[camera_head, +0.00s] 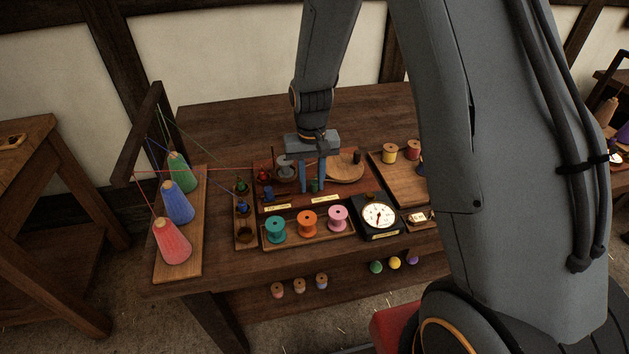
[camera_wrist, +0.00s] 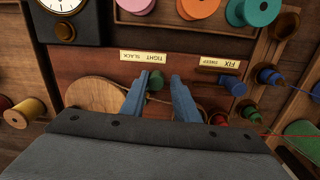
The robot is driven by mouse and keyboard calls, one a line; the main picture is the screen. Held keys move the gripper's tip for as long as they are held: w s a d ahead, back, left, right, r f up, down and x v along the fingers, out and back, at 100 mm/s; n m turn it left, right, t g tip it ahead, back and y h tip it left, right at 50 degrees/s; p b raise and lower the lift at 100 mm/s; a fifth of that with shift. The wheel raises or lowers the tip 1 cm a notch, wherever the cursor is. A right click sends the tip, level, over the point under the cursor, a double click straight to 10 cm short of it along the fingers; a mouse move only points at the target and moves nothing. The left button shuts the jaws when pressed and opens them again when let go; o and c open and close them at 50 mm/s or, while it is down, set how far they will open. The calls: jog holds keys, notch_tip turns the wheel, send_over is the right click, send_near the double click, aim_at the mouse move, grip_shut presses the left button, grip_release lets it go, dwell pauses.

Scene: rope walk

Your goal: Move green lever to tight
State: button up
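The green lever (camera_wrist: 156,80) shows as a short green knob on the red-brown board (camera_wrist: 85,68), near a label with TIGHT and SLACK (camera_wrist: 143,56). In the head view the green lever (camera_head: 314,186) sits between the blue fingers of my gripper (camera_head: 313,190). In the wrist view my gripper (camera_wrist: 161,80) is open, with one finger on each side of the knob. The knob is close to the left finger there, with a gap to the right finger. I cannot tell whether it touches. The lever's lower part is hidden.
A blue lever (camera_wrist: 233,86) stands beside it under a FIX and SWEEP label (camera_wrist: 218,63). A wooden disc (camera_head: 346,167) lies near my right finger. A dial (camera_head: 379,215) and colored spools (camera_head: 307,223) stand in front. Thread runs from cones (camera_head: 177,203) at left.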

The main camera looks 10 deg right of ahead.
jog(key=shift+s+d, duration=0.15)
jog(key=shift+d, duration=0.1)
dwell(0.3)
jog(key=shift+r+p, duration=2.7)
jog(key=shift+r, duration=0.85)
jog(key=shift+s+d+r, duration=0.1)
jog(key=shift+s+r, duration=0.1)
jog(key=s+d+r+b, duration=0.2)
jog(key=s, duration=0.6)
jog(key=s+d+r+t+b, duration=0.1)
jog(key=s+d+r+b, duration=0.1)
jog(key=s, duration=0.7)
jog(key=shift+d+r+n+b, duration=0.35)
jog(key=shift+r+b, duration=0.2)
jog(key=shift+r, duration=0.25)
